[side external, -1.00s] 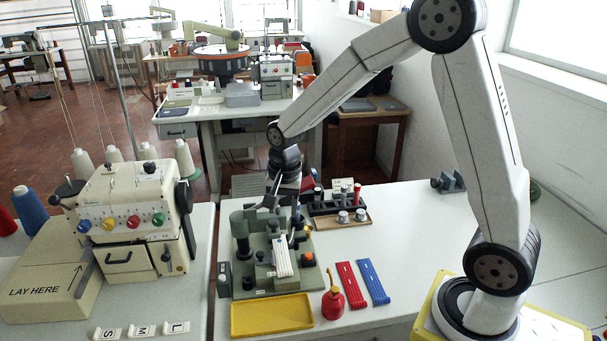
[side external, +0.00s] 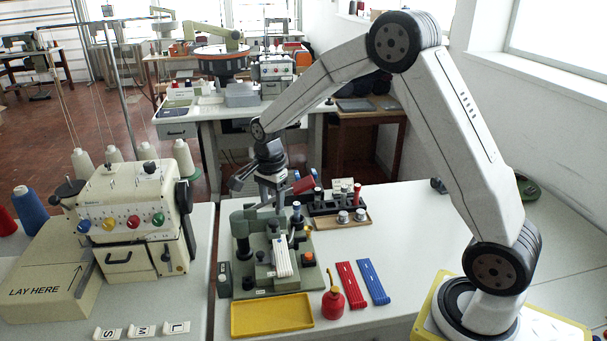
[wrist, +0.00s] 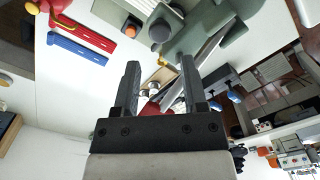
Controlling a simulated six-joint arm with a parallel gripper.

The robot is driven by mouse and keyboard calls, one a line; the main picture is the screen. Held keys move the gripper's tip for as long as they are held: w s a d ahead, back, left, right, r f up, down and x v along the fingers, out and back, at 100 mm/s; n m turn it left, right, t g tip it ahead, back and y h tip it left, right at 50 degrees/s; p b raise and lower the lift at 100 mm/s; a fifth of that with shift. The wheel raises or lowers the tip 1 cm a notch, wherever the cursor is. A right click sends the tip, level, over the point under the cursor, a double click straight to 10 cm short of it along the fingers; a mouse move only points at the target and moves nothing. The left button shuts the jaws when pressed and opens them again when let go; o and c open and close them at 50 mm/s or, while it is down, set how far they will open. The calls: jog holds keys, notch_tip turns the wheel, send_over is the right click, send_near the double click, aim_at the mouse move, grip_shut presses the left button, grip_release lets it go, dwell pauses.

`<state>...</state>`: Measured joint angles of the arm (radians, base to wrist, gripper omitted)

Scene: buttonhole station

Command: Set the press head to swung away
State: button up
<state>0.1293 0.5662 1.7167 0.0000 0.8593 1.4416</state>
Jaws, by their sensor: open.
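The green press (side external: 268,278) stands on the table in the side external view, with a dark cylindrical post at its left. Its green upper arm (side external: 254,216) runs across the back of the base, just under my gripper (side external: 277,203). A white striped piece (side external: 281,258) lies on the base. In the wrist view, part of the green press (wrist: 205,32) fills the top right, beyond the fingertips. My gripper (wrist: 160,66) is open, with nothing held between its fingers. I cannot tell whether a finger touches the press; the head's exact swing angle is unclear.
A yellow tray (side external: 240,328), a red oiler (side external: 332,303), a red strip (side external: 350,287) and a blue strip (side external: 373,283) lie in front. A black rack (side external: 328,205) and wooden tray (side external: 318,222) stand behind right. A cream machine (side external: 128,220) stands left.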

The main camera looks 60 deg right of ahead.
aim_at(273, 222)
jog(key=shift+f, duration=3.2)
grip_shut()
jog(key=shift+r, duration=0.1)
